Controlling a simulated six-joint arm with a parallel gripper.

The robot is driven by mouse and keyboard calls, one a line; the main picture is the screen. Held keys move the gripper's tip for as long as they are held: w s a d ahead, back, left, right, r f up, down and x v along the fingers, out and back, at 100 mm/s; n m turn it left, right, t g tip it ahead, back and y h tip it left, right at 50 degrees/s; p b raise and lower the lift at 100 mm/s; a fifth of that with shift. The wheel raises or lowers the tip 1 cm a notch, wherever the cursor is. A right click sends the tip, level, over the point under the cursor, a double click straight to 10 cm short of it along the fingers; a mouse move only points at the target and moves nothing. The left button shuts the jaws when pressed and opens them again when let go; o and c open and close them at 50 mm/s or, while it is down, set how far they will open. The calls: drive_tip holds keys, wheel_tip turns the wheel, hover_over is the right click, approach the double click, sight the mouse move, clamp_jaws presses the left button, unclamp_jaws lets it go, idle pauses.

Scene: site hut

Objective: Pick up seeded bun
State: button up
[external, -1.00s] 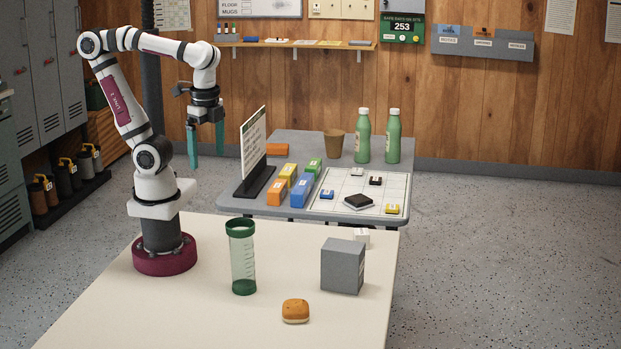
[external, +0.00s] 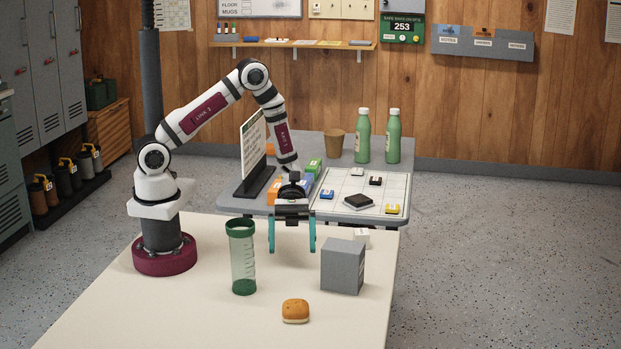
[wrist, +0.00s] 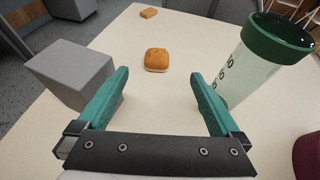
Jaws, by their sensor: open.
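The seeded bun (external: 295,311) is a small orange-brown bun with a paler lower edge, lying on the near part of the cream table. It also shows in the wrist view (wrist: 157,60), ahead of my gripper and between the lines of its fingers. My gripper (external: 292,250) has two teal fingers, spread open and empty, above the table and farther back than the bun. In the wrist view the gripper (wrist: 160,85) points toward the bun with clear space between them.
A clear bottle with green lid (external: 242,258) stands left of the bun. A grey box (external: 342,267) stands to its right, with a small white block (external: 361,237) behind. In the wrist view a small orange-brown block (wrist: 148,13) lies beyond the bun. Bare table (external: 170,310) lies left.

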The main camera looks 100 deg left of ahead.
sight(295, 299)
drive_tip(key=shift+w+d+f, duration=0.1)
drive_tip(key=shift+d+f, duration=0.25)
drive_tip(key=shift+f, duration=0.25)
drive_tip(key=shift+d+f, duration=0.3)
drive_tip(key=shift+f, duration=0.3)
drive_tip(key=x, duration=1.4)
drive_tip(key=shift+w+f, duration=0.3)
drive_tip(key=c, duration=1.4)
